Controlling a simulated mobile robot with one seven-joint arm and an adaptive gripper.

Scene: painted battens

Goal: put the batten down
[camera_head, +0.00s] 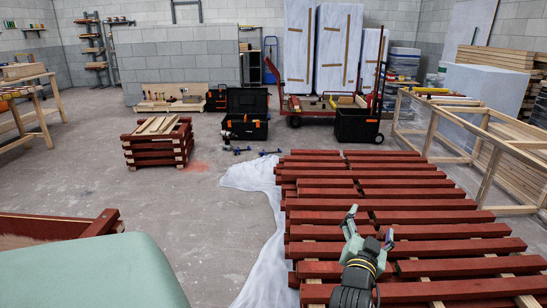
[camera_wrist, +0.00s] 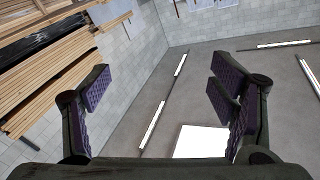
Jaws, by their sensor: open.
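Many red painted battens (camera_head: 430,231) lie side by side in two columns across pale bearers, over a white sheet (camera_head: 262,180). My gripper (camera_head: 371,223) shows in front of the near part of these rows in the head view. Its fingers are spread apart with nothing between them. In the wrist view the open gripper (camera_wrist: 158,90) also shows empty, with purple ridged pads. That view looks up toward walls and ceiling, so no red batten shows there. I cannot tell the gripper's exact height above the battens.
A stack of red battens (camera_head: 157,148) with pale pieces on top stands left. Black toolboxes (camera_head: 247,113), a black wheeled bin (camera_head: 357,126) and a red cart (camera_head: 293,108) stand behind. A wooden frame table (camera_head: 487,180) borders the right. Grey floor (camera_head: 190,215) is clear left of the sheet.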

